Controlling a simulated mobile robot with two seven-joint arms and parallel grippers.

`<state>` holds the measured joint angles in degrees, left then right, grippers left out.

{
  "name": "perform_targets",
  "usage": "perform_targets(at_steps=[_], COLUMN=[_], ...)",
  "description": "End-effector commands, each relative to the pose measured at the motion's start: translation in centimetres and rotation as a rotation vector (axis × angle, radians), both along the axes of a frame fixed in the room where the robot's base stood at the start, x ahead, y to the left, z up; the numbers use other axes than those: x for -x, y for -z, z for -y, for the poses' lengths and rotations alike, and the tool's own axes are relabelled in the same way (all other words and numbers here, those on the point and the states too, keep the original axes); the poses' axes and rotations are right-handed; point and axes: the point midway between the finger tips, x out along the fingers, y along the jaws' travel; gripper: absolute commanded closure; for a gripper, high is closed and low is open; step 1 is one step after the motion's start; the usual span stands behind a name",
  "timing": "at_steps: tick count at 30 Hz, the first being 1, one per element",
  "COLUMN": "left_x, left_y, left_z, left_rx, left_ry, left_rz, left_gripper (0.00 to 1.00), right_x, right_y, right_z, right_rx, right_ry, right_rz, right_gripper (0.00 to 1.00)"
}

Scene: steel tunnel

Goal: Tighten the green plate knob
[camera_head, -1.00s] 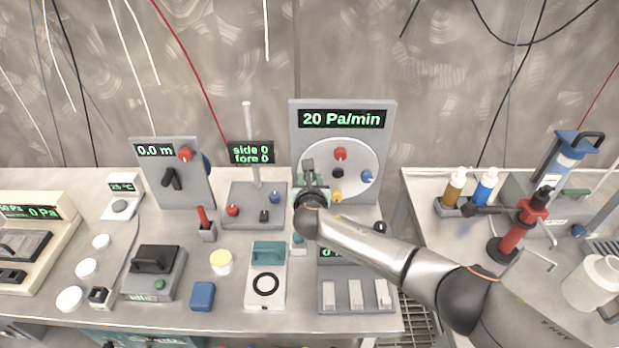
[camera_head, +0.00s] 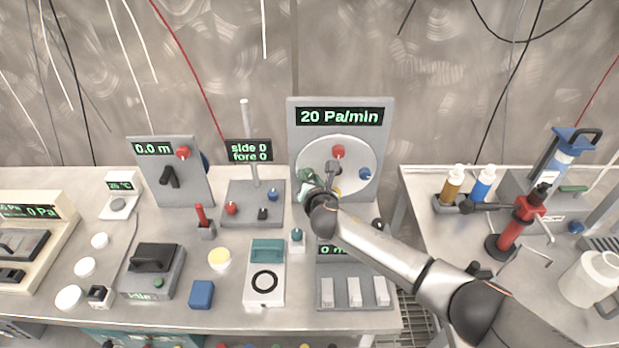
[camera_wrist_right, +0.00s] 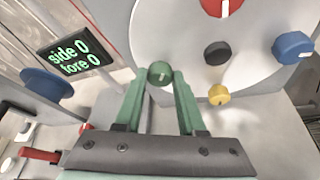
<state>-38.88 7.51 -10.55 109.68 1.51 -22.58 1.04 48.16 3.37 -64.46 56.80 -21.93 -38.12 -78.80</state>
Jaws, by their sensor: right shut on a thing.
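The plate (camera_head: 353,154) is a round pale disc on an upright grey panel whose display reads 20 Pa/min. The green knob (camera_wrist_right: 160,73) sits at the disc's left side in the wrist view. My right gripper (camera_wrist_right: 160,80) is shut on it, with one green finger on each side of the knob. In the head view my right gripper (camera_head: 306,180) covers the lower left of the disc and hides most of the knob. The disc also carries a red knob (camera_head: 338,152), a blue knob (camera_head: 365,173) and a yellow knob (camera_wrist_right: 219,95). My left gripper is not in view.
A black centre hub (camera_wrist_right: 217,52) is close to the right finger in the wrist view. A side/fore display stand (camera_head: 250,200) stands just left of the panel. Small devices fill the bench below. A second bench (camera_head: 430,250) with bottles is at the right.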

Motion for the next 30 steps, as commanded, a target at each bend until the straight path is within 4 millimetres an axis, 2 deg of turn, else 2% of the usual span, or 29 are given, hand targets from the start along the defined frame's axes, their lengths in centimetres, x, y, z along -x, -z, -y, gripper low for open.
perform_targets(at_steps=[5,6,13,23,30], left_x=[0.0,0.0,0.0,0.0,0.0], left_y=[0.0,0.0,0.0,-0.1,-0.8], left_z=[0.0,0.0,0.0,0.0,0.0], left_rx=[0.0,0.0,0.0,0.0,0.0], left_ry=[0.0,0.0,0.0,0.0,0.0], left_rz=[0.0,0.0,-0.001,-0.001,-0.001], left_gripper=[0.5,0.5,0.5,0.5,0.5], right_x=[0.0,0.0,0.0,0.2,2.0], right_y=[0.1,0.1,0.0,-0.1,-0.8], right_z=[0.0,0.0,0.0,0.0,0.4], right_rx=[0.001,0.001,0.002,0.002,0.002], right_ry=[0.0,0.0,0.0,-0.001,-0.001], right_rz=[-0.001,-0.001,0.0,0.0,-0.001], right_gripper=[1.0,0.57,0.32,0.31,0.31])
